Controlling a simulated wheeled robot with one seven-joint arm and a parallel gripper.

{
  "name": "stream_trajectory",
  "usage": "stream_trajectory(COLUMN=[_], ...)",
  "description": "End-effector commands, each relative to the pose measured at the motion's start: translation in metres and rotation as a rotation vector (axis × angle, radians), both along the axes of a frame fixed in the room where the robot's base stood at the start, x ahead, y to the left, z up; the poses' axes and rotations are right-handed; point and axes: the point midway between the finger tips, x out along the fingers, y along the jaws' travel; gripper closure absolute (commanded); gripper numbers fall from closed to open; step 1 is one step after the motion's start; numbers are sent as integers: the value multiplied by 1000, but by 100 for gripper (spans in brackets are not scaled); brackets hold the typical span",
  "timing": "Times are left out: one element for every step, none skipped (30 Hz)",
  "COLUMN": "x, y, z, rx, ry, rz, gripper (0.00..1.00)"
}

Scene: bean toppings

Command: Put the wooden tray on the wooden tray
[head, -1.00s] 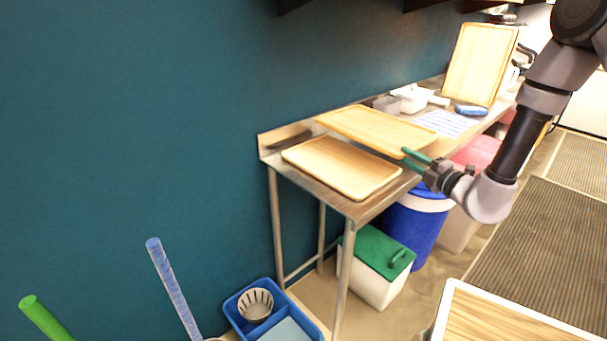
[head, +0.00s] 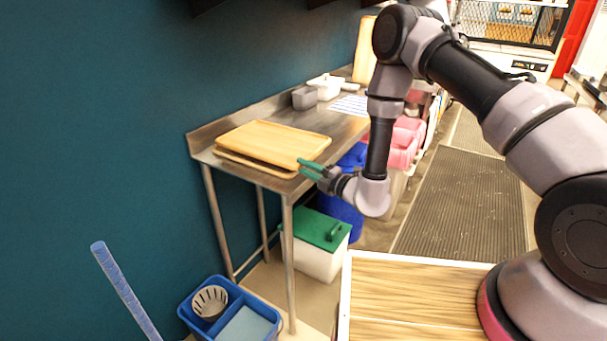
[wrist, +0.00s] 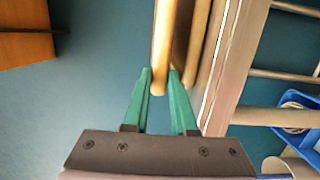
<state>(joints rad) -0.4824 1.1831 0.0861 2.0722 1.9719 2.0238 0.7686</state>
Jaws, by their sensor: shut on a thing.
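My gripper (head: 312,167) is shut on the near right rim of the upper wooden tray (head: 275,142), a light flat rectangle, at the table's front corner. This held tray lies over the lower wooden tray (head: 240,162), of which only the front and left edges show. In the wrist view, the green fingers (wrist: 160,76) straddle the rim of the held tray (wrist: 160,45), and the lower tray (wrist: 198,45) runs close beside it towards the table. Whether the two trays touch all along cannot be told.
The trays are on a metal table (head: 215,150) against a blue wall. A grey container (head: 305,98) and a white container (head: 327,86) stand farther back. A green-lidded bin (head: 318,230) and blue tub (head: 230,310) are on the floor. A wooden-topped counter (head: 410,295) is at the front.

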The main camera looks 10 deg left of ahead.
Motion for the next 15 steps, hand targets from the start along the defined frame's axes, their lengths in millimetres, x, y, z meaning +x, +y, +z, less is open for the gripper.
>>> stream_trajectory(x=[-1, 0, 0, 0, 0, 0, 0, 0, 0, 0, 0, 0, 0, 0, 0], y=[1, 0, 0, 0, 0, 0, 0, 0, 0, 0, 0, 0, 0, 0, 0], z=[-10, -14, -19, -21, -22, -23, -22, -22, -22, -22, -22, -22, -23, -23, -23], rx=[-2, -1, 0, 0, 1, 1, 1, 2, 1, 1, 1, 1, -1, -1, -1], ry=[1, 1, 0, 0, -1, -1, -1, -1, -1, -1, -1, -1, 1, 1, 1], rz=[1, 0, 0, 0, 0, 0, 0, 0, 0, 0, 0, -1, 0, 0, 0], gripper=[100, 100, 100, 100, 100, 100, 100, 100, 100, 100, 100, 100, 71, 63, 63])
